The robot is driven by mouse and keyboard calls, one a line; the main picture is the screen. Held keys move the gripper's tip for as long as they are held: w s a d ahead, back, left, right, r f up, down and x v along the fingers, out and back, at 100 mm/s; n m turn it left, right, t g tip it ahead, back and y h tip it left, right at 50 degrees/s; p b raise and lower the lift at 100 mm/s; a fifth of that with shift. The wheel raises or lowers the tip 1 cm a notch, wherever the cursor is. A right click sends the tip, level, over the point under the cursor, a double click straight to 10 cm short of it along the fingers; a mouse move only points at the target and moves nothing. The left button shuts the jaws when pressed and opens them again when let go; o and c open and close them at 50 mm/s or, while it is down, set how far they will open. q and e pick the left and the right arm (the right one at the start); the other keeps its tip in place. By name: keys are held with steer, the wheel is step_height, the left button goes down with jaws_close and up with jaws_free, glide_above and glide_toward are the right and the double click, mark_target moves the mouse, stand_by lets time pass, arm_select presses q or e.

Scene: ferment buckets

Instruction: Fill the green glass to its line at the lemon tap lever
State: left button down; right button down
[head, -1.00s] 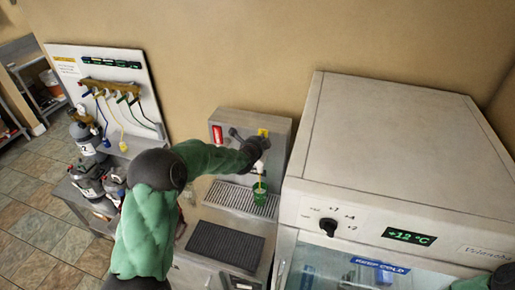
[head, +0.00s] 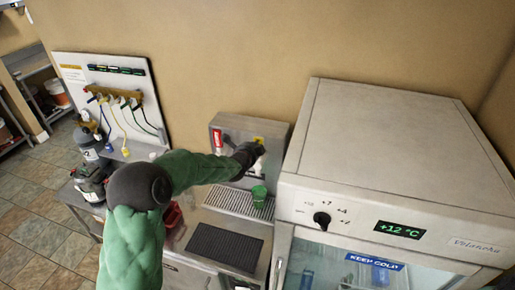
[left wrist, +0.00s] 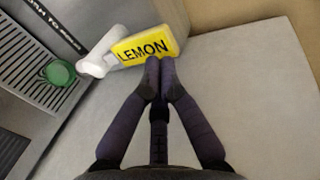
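The green glass (head: 259,195) stands upright on the drip tray under the taps. It also shows from above in the left wrist view (left wrist: 61,72); its fill level cannot be made out. The yellow lemon tap lever label (left wrist: 144,47) is beside a white cylindrical tap part (left wrist: 101,52). My left gripper (head: 254,150) is at the tap in the head view. In the left wrist view its fingers (left wrist: 160,64) are together, with the tips at the lower edge of the lemon label; contact is unclear. No stream is visible. My right gripper is out of view.
The drip tray (head: 225,199) has a dark mat (head: 225,247) in front. A large cooler (head: 390,150) reading +12 °C stands close on the right. A board with hoses (head: 105,95) and dark kegs (head: 90,180) are at left.

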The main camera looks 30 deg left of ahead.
arm_select(q)
steer(key=v, duration=0.7)
steer(key=shift+r+b, duration=0.2)
steer(key=shift+b, duration=0.2)
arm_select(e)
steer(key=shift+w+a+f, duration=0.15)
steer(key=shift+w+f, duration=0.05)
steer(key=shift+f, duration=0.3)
arm_select(q)
steer(key=shift+a, duration=0.15)
